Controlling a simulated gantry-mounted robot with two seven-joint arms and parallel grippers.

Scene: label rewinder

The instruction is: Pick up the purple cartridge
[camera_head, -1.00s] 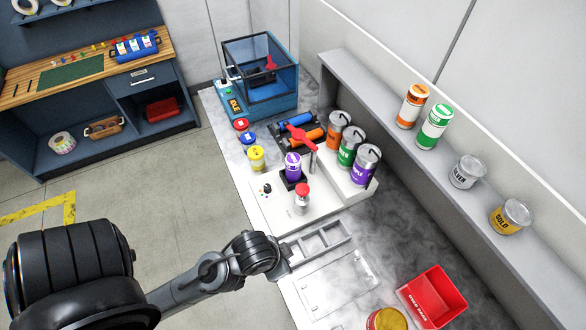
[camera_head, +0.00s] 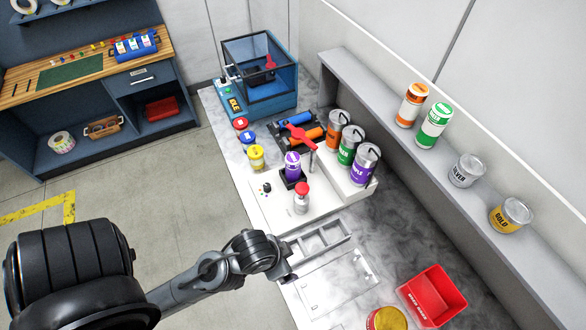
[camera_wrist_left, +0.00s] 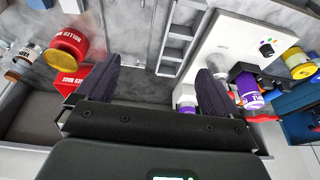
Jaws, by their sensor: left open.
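My right gripper is not in view.
Red, blue and yellow cartridges (camera_head: 256,157) line the left edge. Orange and green cans (camera_head: 346,146) stand behind. A grey tray frame (camera_head: 322,238) and a red bin (camera_head: 433,297) are nearer.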

